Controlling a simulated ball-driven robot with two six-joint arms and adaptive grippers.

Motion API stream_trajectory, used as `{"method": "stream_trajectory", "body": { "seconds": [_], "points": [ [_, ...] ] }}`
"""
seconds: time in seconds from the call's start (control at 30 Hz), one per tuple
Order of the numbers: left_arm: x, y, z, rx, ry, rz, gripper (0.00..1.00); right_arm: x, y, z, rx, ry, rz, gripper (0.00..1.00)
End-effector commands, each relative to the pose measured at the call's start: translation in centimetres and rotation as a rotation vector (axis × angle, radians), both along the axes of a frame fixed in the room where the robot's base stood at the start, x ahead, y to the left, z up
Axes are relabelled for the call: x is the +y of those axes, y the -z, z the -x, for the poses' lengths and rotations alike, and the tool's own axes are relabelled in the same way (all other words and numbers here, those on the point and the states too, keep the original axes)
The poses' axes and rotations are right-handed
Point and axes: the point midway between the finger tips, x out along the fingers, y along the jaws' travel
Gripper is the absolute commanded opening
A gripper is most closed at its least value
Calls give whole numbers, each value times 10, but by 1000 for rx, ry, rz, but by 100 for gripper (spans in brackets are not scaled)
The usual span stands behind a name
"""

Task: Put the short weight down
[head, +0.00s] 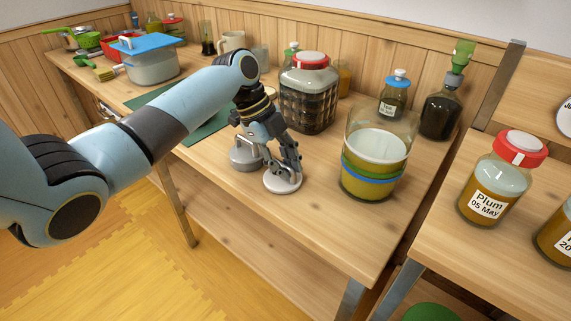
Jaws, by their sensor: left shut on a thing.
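My left gripper (285,168) points down over the wooden table and is shut on the short weight (283,184), a pale round disc. The fingers hide its grip. The disc is at or just above the tabletop; I cannot tell whether it touches. A second, greyer weight (243,160) with a handle stands just behind and left of it, partly hidden by the gripper. My right gripper is not in view.
An open glass jar (366,186) with olive contents and a pale disc inside stands to the right. A red-lidded, dark-patterned jar (308,100) stands behind. A green mat (205,129) lies left. The front tabletop (310,225) is clear.

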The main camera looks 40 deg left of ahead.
Motion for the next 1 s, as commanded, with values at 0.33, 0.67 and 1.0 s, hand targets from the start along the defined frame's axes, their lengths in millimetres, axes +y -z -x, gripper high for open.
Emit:
{"method": "stream_trajectory", "body": {
  "seconds": [0.33, 0.67, 1.0],
  "points": [
    [0, 1, 0, -1, -1, -1, 22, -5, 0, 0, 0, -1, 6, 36],
    [0, 0, 0, -1, 0, 0, 38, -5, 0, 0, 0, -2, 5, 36],
    [18, -38, 4, -6, -1, -5, 38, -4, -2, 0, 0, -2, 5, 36]
  ]
}}
